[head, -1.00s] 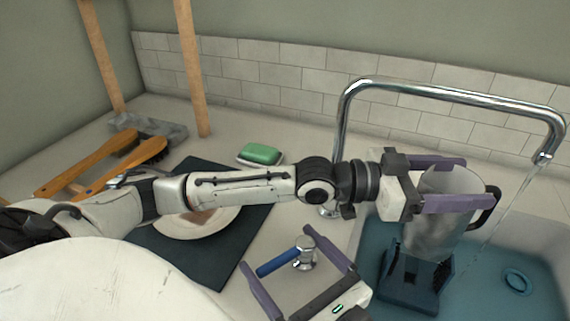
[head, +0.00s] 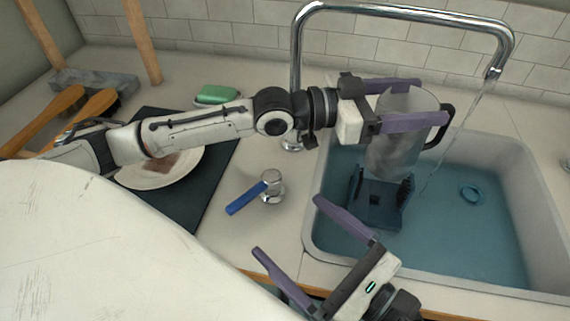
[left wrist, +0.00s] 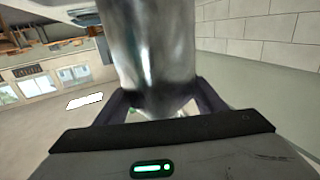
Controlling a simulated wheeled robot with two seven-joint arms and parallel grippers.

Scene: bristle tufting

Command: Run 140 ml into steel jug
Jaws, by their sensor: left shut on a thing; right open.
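The steel jug (head: 398,150) is in my left gripper (head: 410,104), whose purple fingers are shut on its body above the sink. It looks upright, with its black handle (head: 441,128) to the right; it also fills the middle of the left wrist view (left wrist: 150,50). The chrome tap (head: 405,12) arches over the sink, and a thin water stream (head: 458,135) falls from its spout, right of the jug and apart from it. The blue tap lever (head: 246,198) on its chrome base stands on the counter. My right gripper (head: 288,226) is open and empty, in front of the lever. The jug's inside is hidden.
The sink (head: 530,262) holds bluish water, a dark blue stand (head: 378,203) below the jug and a teal ring (head: 472,194). Left are a green soap (head: 216,94), a plate (head: 188,172) on a dark mat (head: 215,190) and wooden-handled brushes (head: 50,122). Counter around the lever is clear.

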